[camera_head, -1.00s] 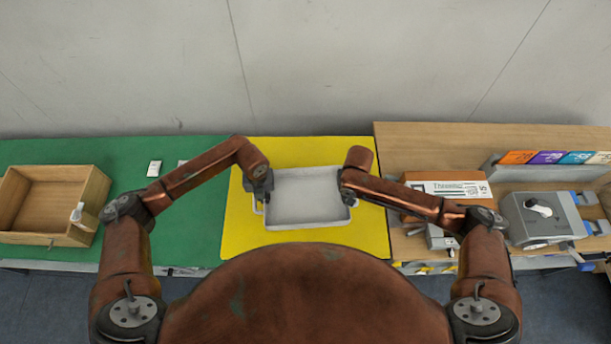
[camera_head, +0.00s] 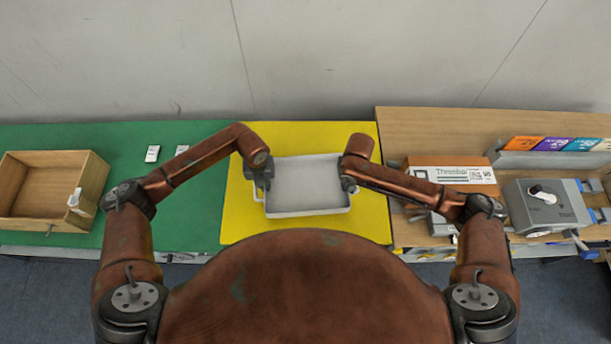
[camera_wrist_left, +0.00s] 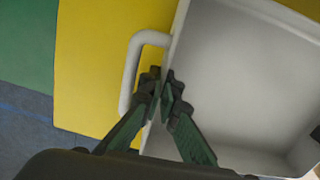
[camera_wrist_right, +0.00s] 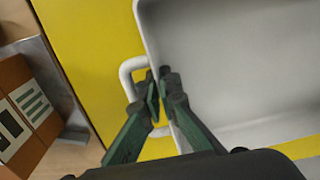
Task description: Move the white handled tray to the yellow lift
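The white handled tray (camera_head: 308,211) is level over the yellow lift (camera_head: 236,222), within its outline. I cannot tell whether it touches the surface. My left gripper (camera_head: 263,190) is shut on the tray's left wall. In the left wrist view, its fingertips (camera_wrist_left: 161,84) pinch the wall beside the white handle (camera_wrist_left: 131,72). My right gripper (camera_head: 348,184) is at the tray's right wall. In the right wrist view, its fingertips (camera_wrist_right: 160,82) are shut on the wall beside the other handle (camera_wrist_right: 127,78). The tray (camera_wrist_right: 220,60) looks empty.
A green table (camera_head: 60,137) at left holds a wooden box (camera_head: 96,180) and small white items (camera_head: 152,154). A brown table (camera_head: 430,125) at right holds a brown-and-white carton (camera_head: 450,174), a grey device (camera_head: 545,205) and coloured cards (camera_head: 553,144). Yellow surface shows around the tray.

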